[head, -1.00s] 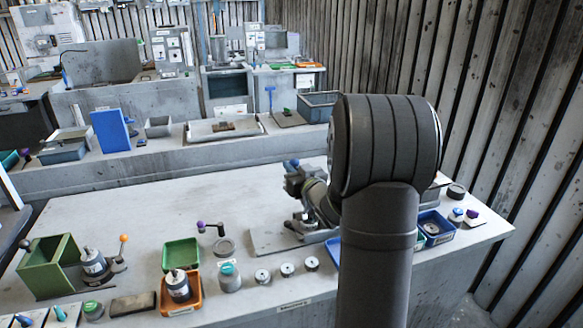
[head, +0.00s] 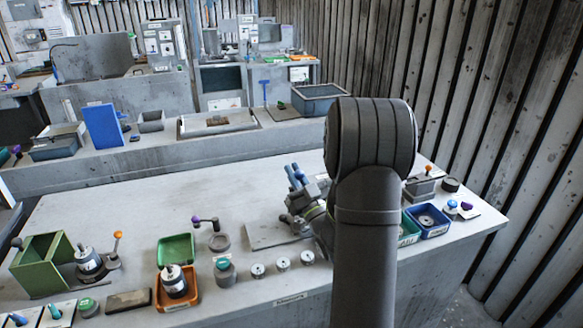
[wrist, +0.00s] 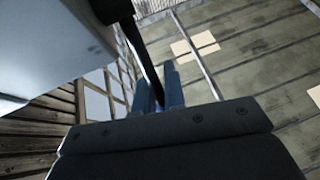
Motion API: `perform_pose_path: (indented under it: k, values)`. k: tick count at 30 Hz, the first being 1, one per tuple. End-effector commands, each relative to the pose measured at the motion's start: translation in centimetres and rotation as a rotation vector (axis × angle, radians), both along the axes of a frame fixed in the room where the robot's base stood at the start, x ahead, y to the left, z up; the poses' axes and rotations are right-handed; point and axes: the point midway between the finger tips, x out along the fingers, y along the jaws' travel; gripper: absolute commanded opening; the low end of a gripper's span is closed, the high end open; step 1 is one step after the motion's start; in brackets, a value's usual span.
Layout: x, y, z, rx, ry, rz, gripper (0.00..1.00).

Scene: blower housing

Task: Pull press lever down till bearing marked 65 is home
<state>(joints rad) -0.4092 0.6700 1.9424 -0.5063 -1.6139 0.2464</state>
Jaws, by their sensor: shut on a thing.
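My gripper (head: 292,169) shows in the head view left of my big dark arm link, its blue fingers pointing up and to the left above the bench. In the wrist view my gripper (wrist: 158,88) is shut on a thin dark rod, which looks like the press lever (wrist: 143,55). The rod runs up to a black part at the top left, beside a large pale grey body that may be the press (wrist: 45,50). I cannot make out the press or lever in the head view. The bearing marked 65 cannot be told; no such mark is readable.
Small labelled discs (head: 282,264) stand in a row on the bench front. A grey plate (head: 268,236) lies near my gripper. Orange (head: 164,303), green (head: 163,248) and blue (head: 440,232) bins stand around. The bench's back left is clear.

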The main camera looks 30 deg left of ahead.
Motion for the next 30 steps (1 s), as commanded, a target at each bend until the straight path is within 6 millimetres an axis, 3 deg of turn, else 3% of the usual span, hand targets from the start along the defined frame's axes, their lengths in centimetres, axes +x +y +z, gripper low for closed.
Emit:
perform_pose_path:
  k: [1,12,30]
  values:
    - [-0.3,-0.7,0.9,0.023,-0.021,-0.003,0.00]
    - [-1.7,-2.0,-0.3,0.022,-0.017,-0.002,0.00]
    - [-2.3,-2.6,-1.1,0.020,-0.014,-0.001,0.00]
